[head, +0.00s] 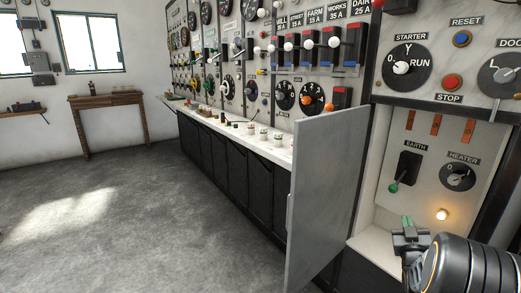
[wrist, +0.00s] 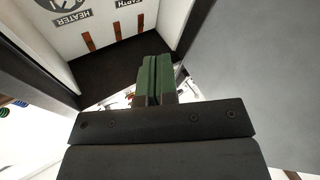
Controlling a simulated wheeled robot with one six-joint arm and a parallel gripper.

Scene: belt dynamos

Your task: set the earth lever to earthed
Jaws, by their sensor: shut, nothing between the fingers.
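The earth lever (head: 394,187) has a green knob and hangs from a black plate (head: 408,167) under the EARTH label, inside an open cubicle. Its knob is at the low end, tilted slightly left. My gripper (head: 407,221) has green fingertips and is below the lever, apart from it, near the cubicle's opening. The fingers are shut together and empty. In the wrist view my gripper (wrist: 153,80) is in the middle; the EARTH label (wrist: 129,3) is at the top edge, upside down, and the lever is out of view.
The cubicle door (head: 322,200) stands open to the left. A heater switch (head: 457,176) and a lit lamp (head: 441,214) are right of the lever. The starter switch (head: 402,67) and stop button (head: 452,82) are above. Grey floor (head: 130,220) is clear at left.

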